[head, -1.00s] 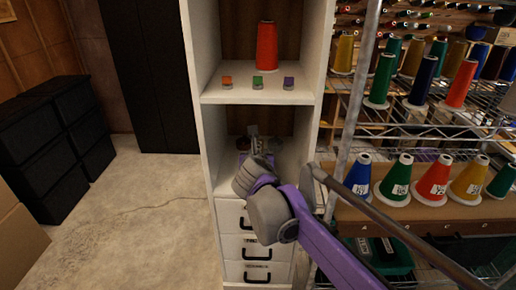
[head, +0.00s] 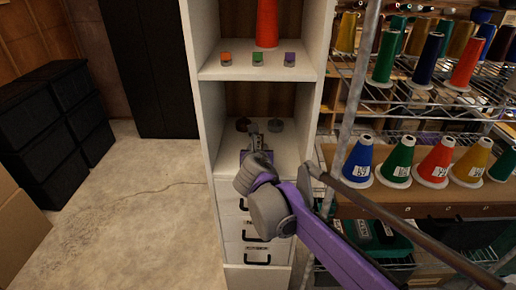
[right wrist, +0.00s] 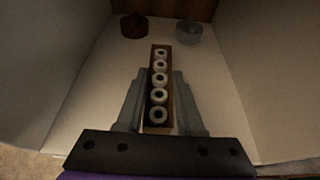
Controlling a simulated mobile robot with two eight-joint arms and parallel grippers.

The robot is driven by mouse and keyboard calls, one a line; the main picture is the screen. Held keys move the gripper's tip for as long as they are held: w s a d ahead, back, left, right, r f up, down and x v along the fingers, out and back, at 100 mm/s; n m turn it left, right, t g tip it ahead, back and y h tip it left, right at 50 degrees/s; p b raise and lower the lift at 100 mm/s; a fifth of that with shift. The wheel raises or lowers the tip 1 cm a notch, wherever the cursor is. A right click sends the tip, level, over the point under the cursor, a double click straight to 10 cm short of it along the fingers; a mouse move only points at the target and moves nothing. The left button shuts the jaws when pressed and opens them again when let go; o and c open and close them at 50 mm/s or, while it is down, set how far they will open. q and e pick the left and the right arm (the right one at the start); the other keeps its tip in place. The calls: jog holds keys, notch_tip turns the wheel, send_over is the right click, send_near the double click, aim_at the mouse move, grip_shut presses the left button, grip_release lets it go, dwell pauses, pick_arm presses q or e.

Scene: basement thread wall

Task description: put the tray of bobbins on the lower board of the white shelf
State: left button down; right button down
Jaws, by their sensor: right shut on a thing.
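The tray of bobbins (right wrist: 158,128) is a narrow brown tray with a row of several white bobbins. My right gripper (right wrist: 158,105) is shut on it, with a grey finger along each long side. In the head view this gripper (head: 252,138) reaches into the lower bay of the white shelf (head: 310,75), over the lower board (head: 287,160). The tray's far end points to the back of the bay. I cannot tell whether the tray touches the board. My left gripper is not in view.
A dark brown round item (right wrist: 134,26) and a grey one (right wrist: 188,32) stand at the back of the lower board. Side walls close the bay. A red cone (head: 267,22) and small bobbins stand on the board above. A wire rack (head: 347,130) stands right.

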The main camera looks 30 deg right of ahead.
jog(key=shift+f+b, duration=0.35)
jog(key=shift+f, duration=0.3)
jog(key=shift+c, duration=2.3)
grip_release()
jog(key=v, duration=1.1)
jog(key=s+a+f+m+g+y, duration=0.3)
jog(key=s+f+m, duration=0.5)
jog(key=f+m, duration=0.3)
jog(key=s+a+f+m+g+y, duration=0.3)
jog(key=s+f+m, duration=0.6)
jog(key=m, duration=0.9)
notch_tip(320, 180, down, 3)
jog(key=a+y, duration=0.1)
jog(key=a, duration=0.1)
jog(key=shift+s+a+m, duration=0.25)
jog(key=shift+a+m, duration=0.05)
jog(key=shift+a, duration=0.1)
